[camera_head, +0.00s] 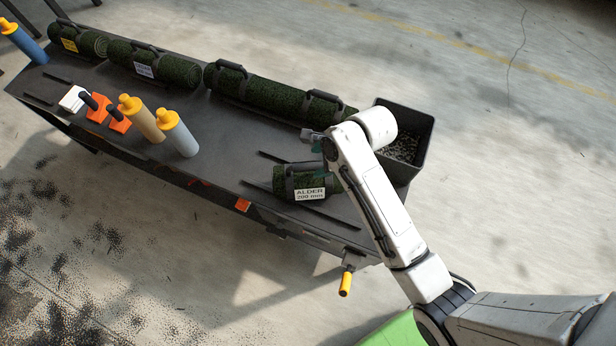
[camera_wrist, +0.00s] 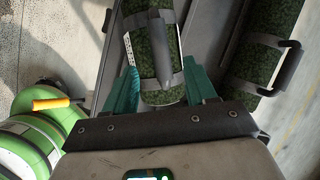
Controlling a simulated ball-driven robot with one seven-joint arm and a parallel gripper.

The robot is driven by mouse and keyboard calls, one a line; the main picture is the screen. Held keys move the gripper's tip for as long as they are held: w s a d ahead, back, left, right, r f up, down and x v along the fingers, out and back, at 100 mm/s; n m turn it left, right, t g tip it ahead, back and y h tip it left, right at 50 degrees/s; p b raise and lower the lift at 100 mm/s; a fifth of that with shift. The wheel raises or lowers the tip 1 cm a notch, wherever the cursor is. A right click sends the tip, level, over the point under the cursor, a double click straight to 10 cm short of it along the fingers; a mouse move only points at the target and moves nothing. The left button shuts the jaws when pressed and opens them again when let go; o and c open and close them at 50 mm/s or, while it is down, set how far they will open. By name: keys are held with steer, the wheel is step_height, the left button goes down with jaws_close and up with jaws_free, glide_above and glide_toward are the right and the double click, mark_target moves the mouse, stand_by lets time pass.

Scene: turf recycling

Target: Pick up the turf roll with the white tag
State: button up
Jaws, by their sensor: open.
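A short green turf roll (camera_head: 285,183) with a white tag reading "ALDER 200 mm" (camera_head: 310,195) lies on the dark bench near its right front edge. It has a dark handle on top. My gripper (camera_head: 325,155) is above this roll, partly hidden by my arm. In the wrist view the open teal fingers of my gripper (camera_wrist: 161,92) stand on either side of the roll (camera_wrist: 152,45), its handle between them. Whether they touch it I cannot tell. A second roll (camera_head: 180,71) at the back has a pale tag, maybe white or bluish.
A long roll with two handles (camera_head: 262,93) and a yellow-tagged roll (camera_head: 92,43) lie along the bench's back (camera_head: 225,165). A dark bin (camera_head: 428,140) stands at the right end. Orange-capped bottles (camera_head: 180,138) and orange tools (camera_head: 97,112) stand left of centre.

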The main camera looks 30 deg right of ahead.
mark_target(311, 165)
steer(key=shift+x, duration=3.6)
steer(key=shift+w+d, duration=0.1)
jaws_close()
steer(key=shift+w+r, duration=0.1)
